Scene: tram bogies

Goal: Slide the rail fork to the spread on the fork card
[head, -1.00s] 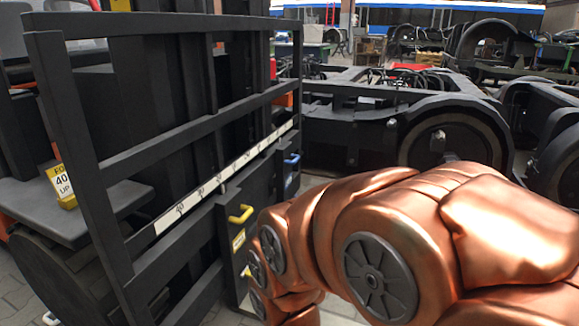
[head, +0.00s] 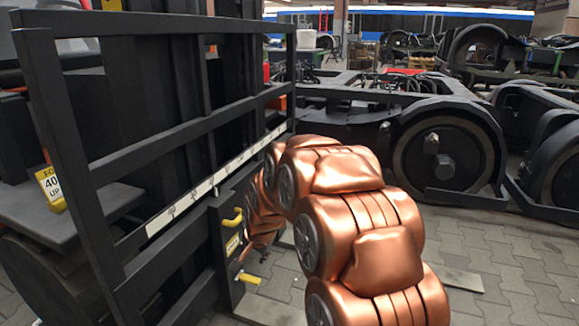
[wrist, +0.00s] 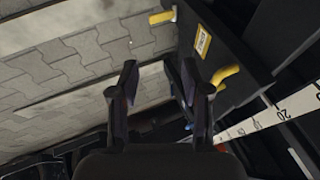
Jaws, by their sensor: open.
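The rail fork is a dark upright plate (head: 228,250) with a yellow handle (head: 232,217) and a yellow label, hanging on a black frame. In the wrist view the yellow handle (wrist: 226,75) is just right of my gripper (wrist: 160,78), which is open and empty, apart from the handle as far as I can tell. A white scale strip (head: 205,187) runs along the frame; 20 reads in the wrist view. The fork card (head: 50,188), yellow and white, stands at the left and reads 40 UP. In the head view my arm hides the gripper.
A second yellow piece (head: 249,279) sticks out low on the fork plate. A blue bit (wrist: 188,126) shows beside the right finger. Black bogies with wheels (head: 447,155) stand behind. Paved floor (head: 510,260) is clear at the right.

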